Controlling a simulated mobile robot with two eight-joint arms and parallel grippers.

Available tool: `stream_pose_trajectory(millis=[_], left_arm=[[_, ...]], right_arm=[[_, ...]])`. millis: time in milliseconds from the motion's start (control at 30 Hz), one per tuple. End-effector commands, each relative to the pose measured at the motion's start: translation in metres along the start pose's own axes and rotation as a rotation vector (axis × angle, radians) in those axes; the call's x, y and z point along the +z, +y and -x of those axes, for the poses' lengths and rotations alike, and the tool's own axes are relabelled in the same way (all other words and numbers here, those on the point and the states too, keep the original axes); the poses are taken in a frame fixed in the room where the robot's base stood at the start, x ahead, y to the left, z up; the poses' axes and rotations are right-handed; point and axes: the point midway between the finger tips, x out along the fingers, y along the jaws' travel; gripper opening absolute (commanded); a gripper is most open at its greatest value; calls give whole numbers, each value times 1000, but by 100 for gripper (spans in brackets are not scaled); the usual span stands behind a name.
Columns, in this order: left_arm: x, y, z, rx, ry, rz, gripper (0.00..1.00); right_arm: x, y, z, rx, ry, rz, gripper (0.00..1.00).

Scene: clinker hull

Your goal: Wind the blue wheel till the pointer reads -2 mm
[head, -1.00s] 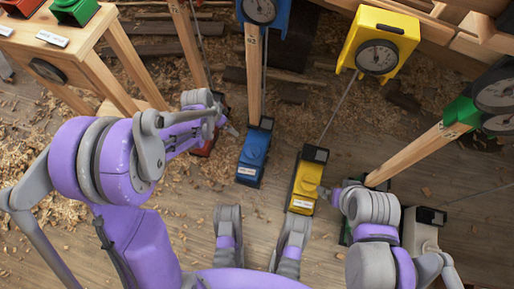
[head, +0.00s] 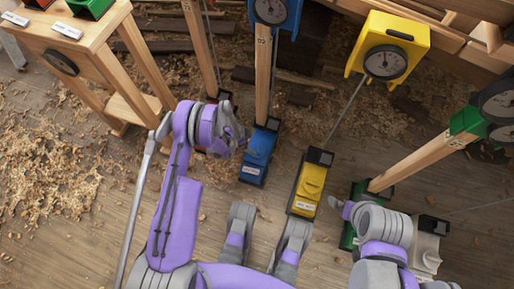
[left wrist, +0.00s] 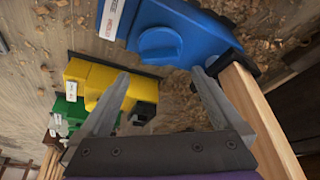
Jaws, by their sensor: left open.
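The blue wheel (left wrist: 160,43) is a round knob with a raised grip bar on the blue base box (left wrist: 180,25) in the left wrist view. In the head view the blue box (head: 259,150) stands at the foot of a wooden post, and my left gripper (head: 246,138) is at its left side, partly covering it. In the left wrist view my left gripper (left wrist: 162,76) is open and empty, its fingertips just short of the wheel. The blue dial (head: 271,9) is at the top edge; its reading is too small to tell. My right gripper (head: 338,205) is near the yellow box; its jaws are unclear.
A yellow box (head: 308,185) with its own knob stands right of the blue one, and a green box (head: 350,238) beyond it. Wooden posts rise behind. A wooden stand (head: 90,45) is at upper left. Shavings cover the floor.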

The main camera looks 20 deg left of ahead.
Motion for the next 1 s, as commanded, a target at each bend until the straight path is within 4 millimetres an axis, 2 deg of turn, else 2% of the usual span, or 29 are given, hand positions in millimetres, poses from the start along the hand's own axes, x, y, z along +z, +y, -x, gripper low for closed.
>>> stream_pose_trajectory(millis=[33,100,300,500,767,833,1000], left_arm=[[0,0,-13,0,0,0,100],[0,0,-27,0,0,0,100],[0,-1,-58,-1,-1,1,100],[0,0,-73,-1,-1,1,100],[0,0,-74,-1,-1,2,100],[0,0,-74,-1,-1,2,93],[0,0,-74,-1,-1,2,62]], right_arm=[[1,0,-4,0,0,0,100],[1,0,-7,0,0,0,100],[2,0,-12,0,1,0,100],[3,0,-14,0,1,0,100],[3,0,-14,0,1,0,100],[2,0,-14,0,1,0,100],[2,0,-14,0,1,0,100]])
